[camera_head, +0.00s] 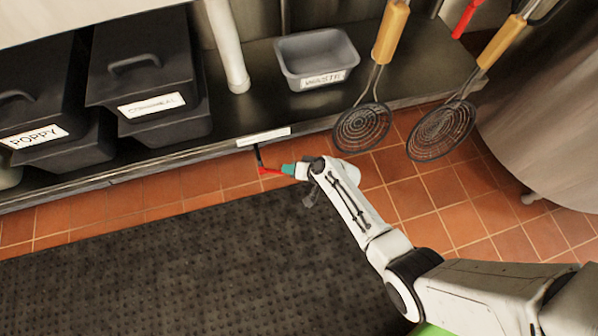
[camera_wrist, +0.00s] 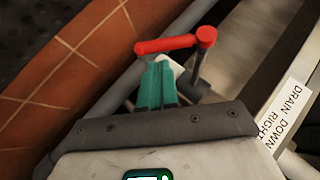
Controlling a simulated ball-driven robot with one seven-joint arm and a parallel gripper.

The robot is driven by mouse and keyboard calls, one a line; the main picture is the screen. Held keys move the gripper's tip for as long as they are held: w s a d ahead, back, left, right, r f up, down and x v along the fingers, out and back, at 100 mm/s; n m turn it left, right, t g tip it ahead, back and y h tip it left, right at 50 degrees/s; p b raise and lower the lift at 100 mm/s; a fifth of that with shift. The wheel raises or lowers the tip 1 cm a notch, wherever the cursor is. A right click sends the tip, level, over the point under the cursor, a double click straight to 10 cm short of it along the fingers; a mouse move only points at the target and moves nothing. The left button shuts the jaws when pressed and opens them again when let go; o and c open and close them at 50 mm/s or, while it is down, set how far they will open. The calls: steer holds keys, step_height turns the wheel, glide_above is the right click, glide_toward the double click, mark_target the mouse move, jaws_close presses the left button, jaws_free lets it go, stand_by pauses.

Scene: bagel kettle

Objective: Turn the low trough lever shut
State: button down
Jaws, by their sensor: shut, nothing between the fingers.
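The lever has a red handle (camera_wrist: 172,44) on a dark stem, and it also shows in the head view (camera_head: 270,171) below the front edge of the low shelf. In the wrist view the handle lies crosswise just beyond the fingertips, with its round end at the right. My gripper (camera_wrist: 158,70) has teal fingers held together with nothing between them. The fingertips are beside the handle; whether they touch it I cannot tell. My gripper also shows in the head view (camera_head: 288,169), just right of the red handle. The trough itself is not clearly visible.
A label (camera_wrist: 282,115) on the shelf edge reads "DRAIN DOWN RIGHT". Dark bins (camera_head: 145,65) and a grey tub (camera_head: 316,58) stand on the shelf (camera_head: 255,100). Wire skimmers (camera_head: 362,127) hang at the right. A black mat (camera_head: 190,270) covers the tiled floor in front.

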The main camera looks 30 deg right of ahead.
steer(key=shift+b+x, duration=0.4)
steer(key=shift+x, duration=0.85)
steer(key=shift+f, duration=0.15)
steer(key=shift+w+a+f+b, duration=0.2)
steer(key=shift+a+f+b, duration=0.3)
steer(key=shift+f+b, duration=0.45)
steer(key=shift+w+a+f+b, duration=0.15)
steer(key=shift+a+f+b, duration=0.4)
steer(key=shift+b, duration=0.55)
steer(key=shift+w+a+f+b, duration=0.2)
steer(key=shift+a+f+b, duration=0.2)
steer(key=shift+f+b, duration=0.6)
steer(key=shift+a, duration=0.15)
